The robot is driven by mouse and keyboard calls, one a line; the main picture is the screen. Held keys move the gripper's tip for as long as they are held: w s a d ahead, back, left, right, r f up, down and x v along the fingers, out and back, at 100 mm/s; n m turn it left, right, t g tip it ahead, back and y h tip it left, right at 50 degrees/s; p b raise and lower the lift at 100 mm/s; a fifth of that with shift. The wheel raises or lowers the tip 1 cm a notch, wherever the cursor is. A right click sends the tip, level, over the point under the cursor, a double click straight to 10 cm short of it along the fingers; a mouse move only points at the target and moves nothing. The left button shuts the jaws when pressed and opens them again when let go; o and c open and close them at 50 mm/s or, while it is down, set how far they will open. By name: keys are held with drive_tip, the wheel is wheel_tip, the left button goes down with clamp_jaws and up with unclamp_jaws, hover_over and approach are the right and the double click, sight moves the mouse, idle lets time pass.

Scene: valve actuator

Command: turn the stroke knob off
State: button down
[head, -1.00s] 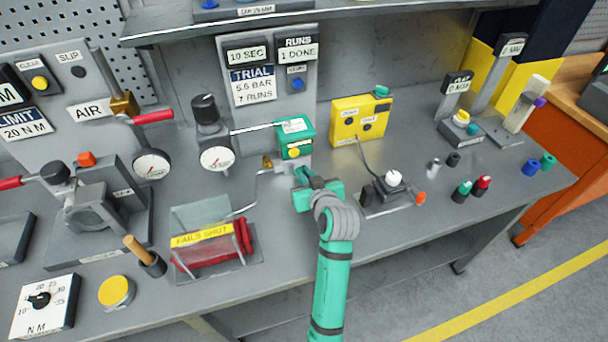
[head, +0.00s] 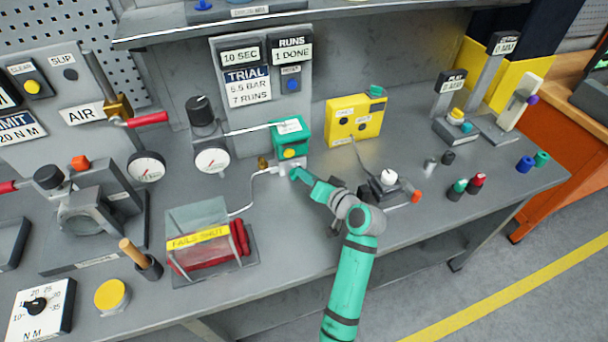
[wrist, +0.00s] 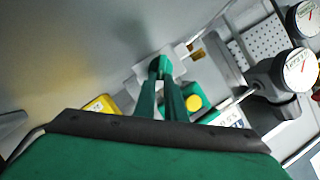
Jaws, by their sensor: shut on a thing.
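A green actuator box (head: 291,137) with a yellow round button (head: 289,153) sits on a pale block (head: 285,167) at the middle of the bench. My gripper (head: 297,174) is low in front of the pale block, reaching in from the right. In the wrist view, my gripper's two fingers (wrist: 161,78) are shut on a small bright green piece (wrist: 158,66) at the pale block (wrist: 160,62). This piece appears to be the stroke knob; its label and setting cannot be read. The yellow button (wrist: 193,102) shows just right of the fingers.
A yellow box (head: 355,119) stands right of the actuator. A small base with a white knob (head: 388,177) is close to my wrist. A gauge (head: 212,160) and a clear-covered red cylinder (head: 210,245) stand to the left. The bench front between is clear.

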drive_tip(key=shift+w+d+f+m+y, duration=0.15)
drive_tip(key=shift+m+y, duration=0.35)
drive_tip(key=shift+m, duration=0.3)
drive_tip(key=shift+d, duration=0.1)
drive_tip(key=c, duration=1.8)
unclamp_jaws()
drive_tip(key=shift+a, duration=0.25)
drive_tip(key=shift+d+f, duration=0.1)
drive_tip(key=shift+d, duration=0.05)
drive_tip(key=shift+s+d, duration=0.2)
drive_tip(key=v, duration=1)
drive_tip(key=shift+s, duration=0.25)
